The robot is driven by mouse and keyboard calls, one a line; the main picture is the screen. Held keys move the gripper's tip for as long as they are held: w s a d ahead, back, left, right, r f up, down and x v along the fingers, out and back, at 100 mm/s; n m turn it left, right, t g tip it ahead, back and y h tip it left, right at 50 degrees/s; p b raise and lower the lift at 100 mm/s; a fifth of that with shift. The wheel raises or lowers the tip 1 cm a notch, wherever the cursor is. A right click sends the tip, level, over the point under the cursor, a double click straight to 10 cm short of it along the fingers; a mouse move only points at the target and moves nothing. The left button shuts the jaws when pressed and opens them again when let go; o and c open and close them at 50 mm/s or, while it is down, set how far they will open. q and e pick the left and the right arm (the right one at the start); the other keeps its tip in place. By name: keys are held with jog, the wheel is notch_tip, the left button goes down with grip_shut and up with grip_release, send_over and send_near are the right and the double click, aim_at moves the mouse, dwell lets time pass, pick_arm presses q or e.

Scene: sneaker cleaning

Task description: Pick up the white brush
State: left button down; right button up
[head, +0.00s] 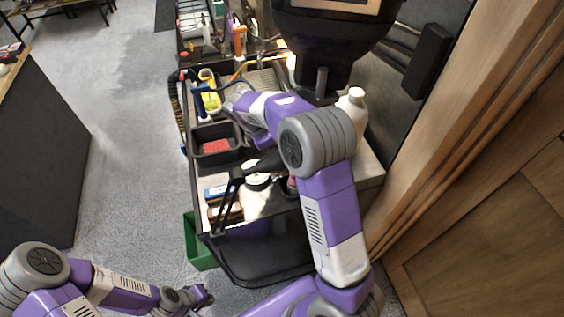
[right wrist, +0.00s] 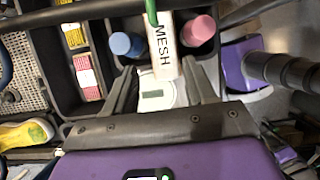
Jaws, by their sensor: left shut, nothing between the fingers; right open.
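I cannot pick out the white brush for certain. In the head view a small blue-and-white item (head: 216,191) and a brown item (head: 227,212) lie at the cart's near left corner; they are too small to identify. My left gripper (head: 204,297) is low at the bottom left, off the cart, shut and empty. My right arm reaches over the cart, and its gripper is hard to make out in the head view. In the right wrist view my right gripper (right wrist: 164,84) is open, with a white item with a small display (right wrist: 154,93) showing beyond and between its fingers.
A white bottle (head: 353,106) stands at right. The wrist view shows a blue cap (right wrist: 121,43), a pink cap (right wrist: 198,31) and a MESH label (right wrist: 165,44).

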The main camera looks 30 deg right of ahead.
jog(key=x, duration=0.7)
jog(key=shift+s+d, duration=0.2)
jog(key=shift+s, duration=0.1)
jog(key=shift+f, duration=0.3)
jog(key=c, duration=0.8)
jog(key=shift+r, duration=0.15)
